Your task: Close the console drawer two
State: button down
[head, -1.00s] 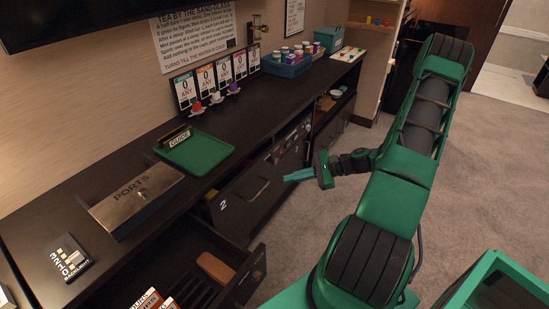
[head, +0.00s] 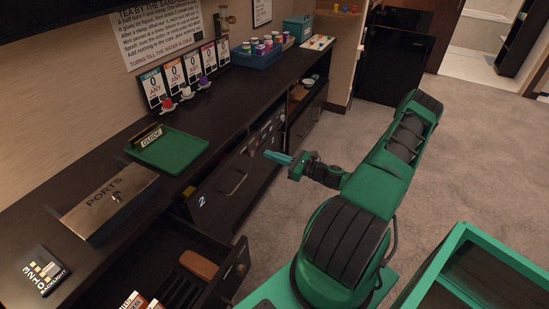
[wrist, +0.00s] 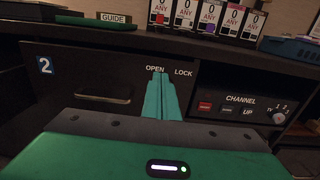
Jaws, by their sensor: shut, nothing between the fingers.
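Console drawer two (head: 222,190) has a dark front with a white "2" and a bar handle. It is left of centre in the head view. In the wrist view its front (wrist: 60,100) fills the left, with the handle left of my fingers. I cannot tell whether it stands slightly out from the console. My gripper (head: 278,158) is shut and empty, in front of the console and to the right of the "2". In the wrist view my gripper's green fingers (wrist: 161,95) point at the panel just below the "OPEN" and "LOCK" labels. Contact with the panel cannot be told.
Another drawer (head: 232,275) stands open at lower left, with a brown item (head: 198,265) inside. A green tray (head: 170,150) and a metal "PORTS" box (head: 110,205) are on the countertop. A channel panel (wrist: 240,105) lies right of my fingers. A green bin (head: 460,240) is at lower right.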

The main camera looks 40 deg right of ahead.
aim_at(244, 146)
jog(key=x, duration=0.9)
jog(key=shift+w+a, duration=0.1)
jog(key=shift+w, duration=0.15)
jog(key=shift+w, duration=0.1)
jog(key=x, duration=0.3)
jog(key=shift+w+a, duration=0.25)
jog(key=shift+w+a+r, duration=0.15)
jog(key=shift+w+r, duration=0.1)
jog(key=shift+w, duration=0.1)
jog(key=shift+s+d+f, duration=0.25)
jog(key=shift+s, duration=0.05)
jog(key=v, duration=1.4)
jog(key=shift+a, duration=0.15)
